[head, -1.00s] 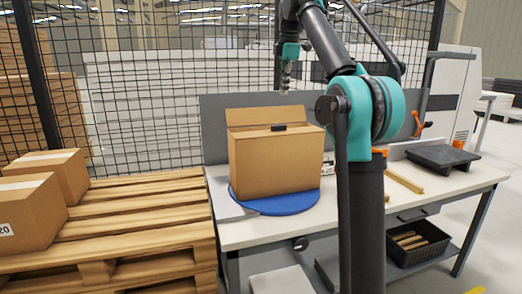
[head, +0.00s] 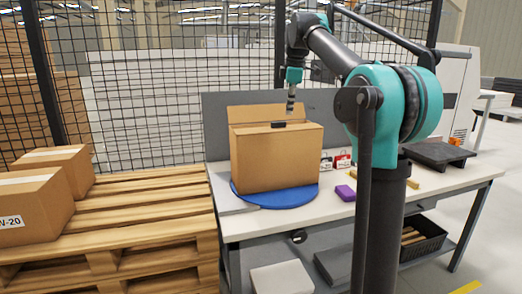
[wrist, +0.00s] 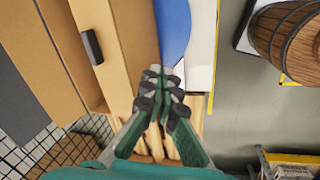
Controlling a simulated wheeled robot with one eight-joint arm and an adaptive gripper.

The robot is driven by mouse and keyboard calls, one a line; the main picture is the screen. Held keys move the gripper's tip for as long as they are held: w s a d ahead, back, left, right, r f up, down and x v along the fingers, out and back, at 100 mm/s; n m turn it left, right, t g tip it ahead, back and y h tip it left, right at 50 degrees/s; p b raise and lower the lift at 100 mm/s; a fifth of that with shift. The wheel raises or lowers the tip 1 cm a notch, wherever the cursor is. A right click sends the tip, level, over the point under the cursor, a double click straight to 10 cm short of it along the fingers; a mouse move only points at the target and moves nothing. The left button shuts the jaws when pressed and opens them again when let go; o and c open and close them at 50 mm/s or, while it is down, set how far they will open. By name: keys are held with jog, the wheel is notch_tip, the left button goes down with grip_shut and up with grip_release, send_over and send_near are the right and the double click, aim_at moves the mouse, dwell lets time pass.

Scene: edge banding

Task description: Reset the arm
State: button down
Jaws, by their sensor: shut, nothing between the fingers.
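My arm (head: 395,110) rises at the right of the head view and bends over toward the table. My gripper (head: 290,112) hangs pointing down above the back of the open cardboard box (head: 275,160). In the wrist view my gripper's fingers (wrist: 165,78) are together with nothing between them, apart from the box. The box stands on a blue round turntable (head: 282,199) with its back flap raised. A small black piece (head: 278,125) sits at the box's top edge; it also shows in the wrist view (wrist: 92,47).
A purple block (head: 345,193), small red and white items (head: 342,161) and a wooden strip (head: 400,184) lie on the workbench (head: 300,222). A wooden pallet (head: 130,225) with cartons (head: 33,208) stands at left. A wire fence (head: 160,90) runs behind.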

jog(key=s+d+f+m, duration=0.3)
jog(key=s+f+m, duration=0.2)
jog(key=s+f, duration=0.6)
jog(key=s+d+f+m+t, duration=0.1)
jog(key=s+d+f+m, duration=0.2)
jog(key=s+f+m, duration=0.3)
jog(key=s+d+f+m, duration=0.2)
jog(key=s+f+m, duration=0.4)
jog(key=s+f, duration=1)
notch_tip(320, 180, down, 11)
jog(key=shift+s+d+f+h, duration=0.2)
jog(key=shift+s+d+h, duration=0.1)
jog(key=shift+d, duration=0.1)
